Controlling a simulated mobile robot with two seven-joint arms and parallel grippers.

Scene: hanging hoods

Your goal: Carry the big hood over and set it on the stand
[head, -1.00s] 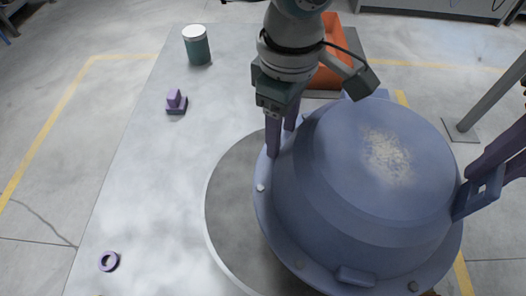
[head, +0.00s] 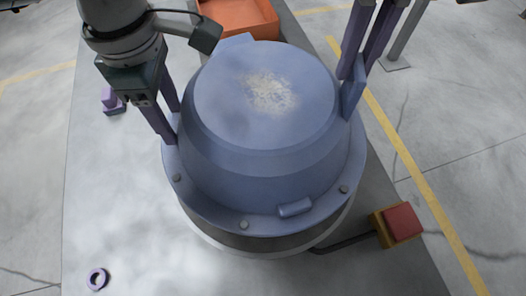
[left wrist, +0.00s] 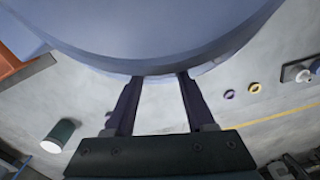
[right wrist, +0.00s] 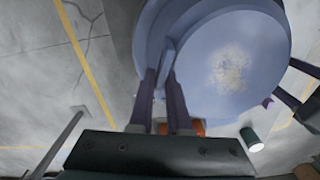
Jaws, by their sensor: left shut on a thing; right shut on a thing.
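The big hood (head: 265,150) is a blue dome with a bolted flange and a pale worn patch on top. It looks level over the round grey stand (head: 265,243), whose front rim shows below the flange. I cannot tell whether the flange touches it. My left gripper (head: 172,138) is shut on the hood's left edge; the left wrist view shows its fingers meeting the hood rim (left wrist: 150,50). My right gripper (head: 350,90) is shut on a raised handle at the hood's right side. The right wrist view shows this grip and the hood (right wrist: 215,60) too.
A red push-button box (head: 400,225) with a dark cable sits to the right. An orange bin (head: 242,18) is behind the hood. A purple block (head: 112,102) and purple ring (head: 97,278) lie at left. A green can (left wrist: 60,134) shows in the left wrist view.

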